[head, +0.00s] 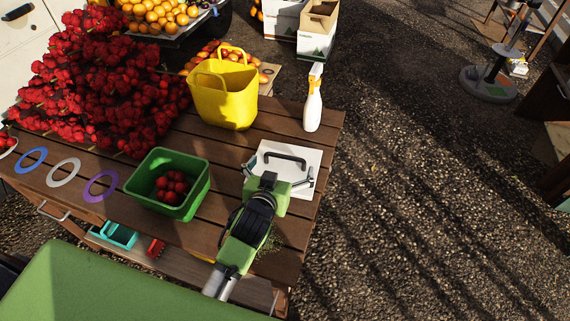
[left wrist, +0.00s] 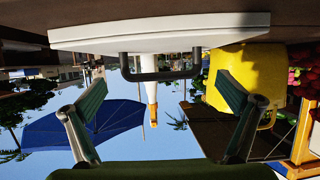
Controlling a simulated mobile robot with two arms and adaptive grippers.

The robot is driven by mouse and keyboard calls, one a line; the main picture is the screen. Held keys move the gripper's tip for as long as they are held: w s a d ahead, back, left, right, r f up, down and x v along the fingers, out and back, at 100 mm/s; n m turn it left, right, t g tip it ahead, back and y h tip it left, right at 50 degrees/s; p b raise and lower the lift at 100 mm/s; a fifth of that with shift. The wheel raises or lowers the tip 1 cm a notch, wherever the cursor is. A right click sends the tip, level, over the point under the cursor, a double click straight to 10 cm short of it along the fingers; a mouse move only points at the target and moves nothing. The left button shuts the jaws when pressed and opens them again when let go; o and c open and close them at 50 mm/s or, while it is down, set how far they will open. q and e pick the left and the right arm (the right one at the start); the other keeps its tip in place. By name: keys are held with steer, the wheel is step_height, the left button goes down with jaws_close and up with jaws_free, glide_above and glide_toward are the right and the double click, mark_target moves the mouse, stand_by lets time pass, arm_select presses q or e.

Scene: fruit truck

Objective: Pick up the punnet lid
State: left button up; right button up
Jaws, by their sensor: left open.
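The punnet lid (head: 312,159) is a flat white square plate with a dark bar handle (head: 286,158). It lies on the right part of the wooden table. My left gripper (head: 281,174) is open just over the lid's near part, with its fingers spread wide and nothing between them. In the left wrist view the lid (left wrist: 225,36) fills the top, and its handle (left wrist: 160,75) hangs between the open fingers, apart from both. The green punnet (head: 145,192) with several red berries stands open to the left. My right gripper is not in view.
A yellow basket (head: 226,103) and a white spray bottle (head: 313,108) stand behind the lid. A large heap of red fruit (head: 95,85) covers the back left. Coloured rings (head: 101,186) lie along the front left edge. The table's right edge is close to the lid.

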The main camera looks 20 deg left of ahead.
mark_target(285, 162)
arm_select(q)
steer(key=x, duration=0.4)
steer(key=shift+w+a+f+p, duration=0.1)
steer(key=shift+w+p, duration=0.05)
steer(key=shift+p, duration=0.2)
steer(key=c, duration=1.1)
